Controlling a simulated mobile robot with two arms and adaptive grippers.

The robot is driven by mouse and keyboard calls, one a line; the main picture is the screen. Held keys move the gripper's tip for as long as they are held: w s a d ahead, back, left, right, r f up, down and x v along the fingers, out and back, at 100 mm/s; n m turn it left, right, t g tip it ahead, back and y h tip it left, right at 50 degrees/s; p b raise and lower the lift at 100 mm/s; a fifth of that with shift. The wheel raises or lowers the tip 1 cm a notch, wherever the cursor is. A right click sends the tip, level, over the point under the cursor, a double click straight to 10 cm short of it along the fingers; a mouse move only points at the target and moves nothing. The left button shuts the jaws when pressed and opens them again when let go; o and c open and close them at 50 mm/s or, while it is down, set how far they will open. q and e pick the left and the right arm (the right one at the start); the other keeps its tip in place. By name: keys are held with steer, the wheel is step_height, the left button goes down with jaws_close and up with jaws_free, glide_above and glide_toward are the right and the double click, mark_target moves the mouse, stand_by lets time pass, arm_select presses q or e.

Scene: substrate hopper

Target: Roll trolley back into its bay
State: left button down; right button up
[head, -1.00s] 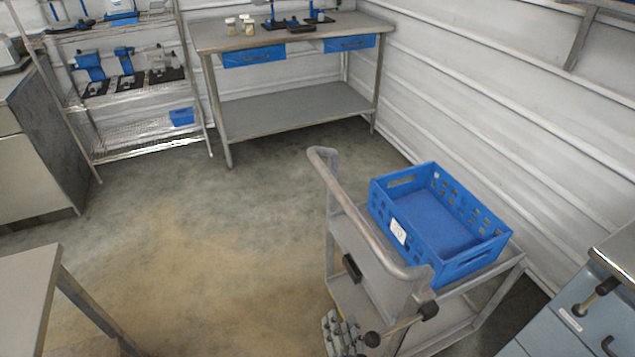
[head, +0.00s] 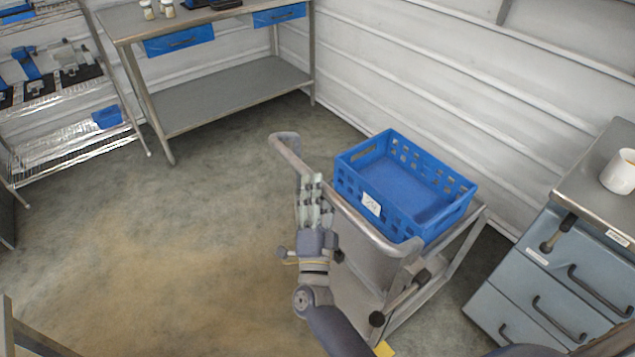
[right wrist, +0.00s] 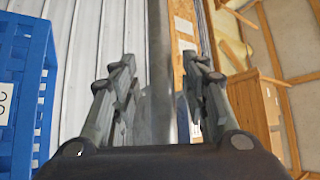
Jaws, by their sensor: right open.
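The grey metal trolley (head: 358,263) stands in the middle right of the head view, near the white wall. A blue crate (head: 405,187) with a white label sits on its top. Its tubular handle (head: 372,230) runs along the near left side. My right gripper (head: 311,182) is open at the handle, near its far part. In the right wrist view, a grey bar (right wrist: 160,75), seemingly the handle, stands between the spread fingers of the right gripper (right wrist: 158,75). I cannot tell whether they touch it. My left gripper is not in view.
A blue-grey drawer cabinet (head: 548,281) with a white mug (head: 620,172) stands right of the trolley. A workbench (head: 235,90) and a wire shelf (head: 75,140) stand at the back. A small yellow patch (head: 385,349) shows at the bottom. The floor at left is clear.

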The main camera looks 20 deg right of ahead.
steer(key=shift+x, duration=0.8)
jaws_close()
steer(key=shift+d, duration=0.15)
